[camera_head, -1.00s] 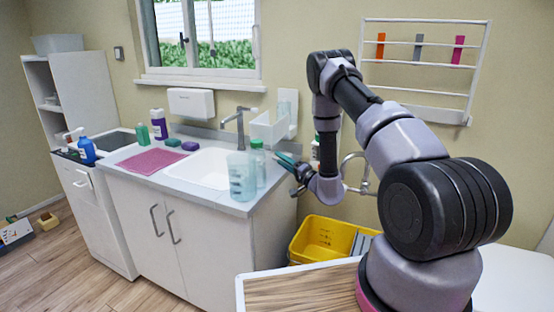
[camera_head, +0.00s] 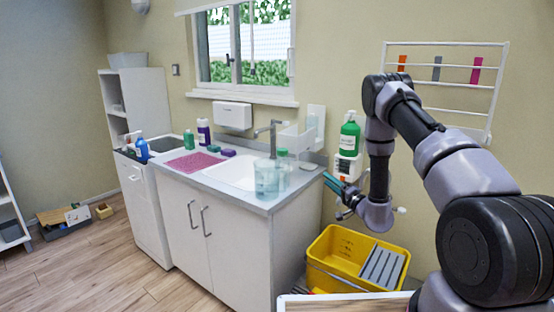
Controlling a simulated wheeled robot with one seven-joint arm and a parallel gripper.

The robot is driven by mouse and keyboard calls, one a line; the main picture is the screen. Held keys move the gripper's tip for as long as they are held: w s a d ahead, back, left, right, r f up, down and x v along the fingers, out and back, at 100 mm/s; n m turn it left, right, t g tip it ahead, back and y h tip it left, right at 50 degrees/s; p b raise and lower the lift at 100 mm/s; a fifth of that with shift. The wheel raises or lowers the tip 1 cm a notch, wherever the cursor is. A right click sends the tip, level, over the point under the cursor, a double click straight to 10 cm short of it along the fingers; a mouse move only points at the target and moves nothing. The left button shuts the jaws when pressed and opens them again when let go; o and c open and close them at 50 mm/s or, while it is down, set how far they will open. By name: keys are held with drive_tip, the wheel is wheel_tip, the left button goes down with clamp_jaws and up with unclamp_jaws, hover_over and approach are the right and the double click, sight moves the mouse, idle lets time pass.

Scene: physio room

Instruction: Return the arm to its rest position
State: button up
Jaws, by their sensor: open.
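My arm (camera_head: 453,163) is at the right of the view, bent up high and then down, with its lower end near the right end of the sink counter. My gripper (camera_head: 331,181) points left toward the counter's right edge. Its teal fingers are apart and nothing shows between them. A clear jug (camera_head: 266,179) and a clear bottle with a green cap (camera_head: 283,170) stand on the counter to the left of the gripper, apart from it.
A yellow mop bucket (camera_head: 333,256) stands on the floor below the gripper. A green pump bottle (camera_head: 349,136) is at the wall behind the arm. A wall rack (camera_head: 443,111) hangs at the right. The sink (camera_head: 232,172) and pink mat (camera_head: 194,164) are farther left. Wooden floor (camera_head: 120,275) is open at front left.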

drive_tip(key=s+a+r+n+g+y, duration=0.2)
drive_tip(key=s+a+r+g, duration=0.15)
drive_tip(key=r, duration=0.35)
drive_tip(key=s+a+r+n+g+y, duration=0.1)
drive_tip(key=s+a+r+g+y, duration=0.25)
drive_tip(key=r, duration=0.35)
drive_tip(key=s+a+r+n+g+y, duration=0.2)
drive_tip(key=s+a+r+g, duration=0.15)
drive_tip(key=r, duration=0.35)
drive_tip(key=s+r+n+g+h, duration=0.2)
drive_tip(key=s+r+g+h, duration=0.35)
drive_tip(key=s, duration=0.75)
drive_tip(key=s+d+r+m+t+h, duration=0.2)
drive_tip(key=s+d+r+t+h, duration=0.1)
drive_tip(key=s+d, duration=0.4)
drive_tip(key=s+d+r+m+t+h, duration=0.2)
drive_tip(key=s+d+r+t+h, duration=0.1)
drive_tip(key=s+d+r+h, duration=0.2)
drive_tip(key=s+d+h, duration=0.2)
drive_tip(key=d, duration=0.1)
drive_tip(key=shift+s+d+r+m+h, duration=0.2)
drive_tip(key=shift+s+m+h, duration=0.1)
drive_tip(key=shift+h, duration=0.1)
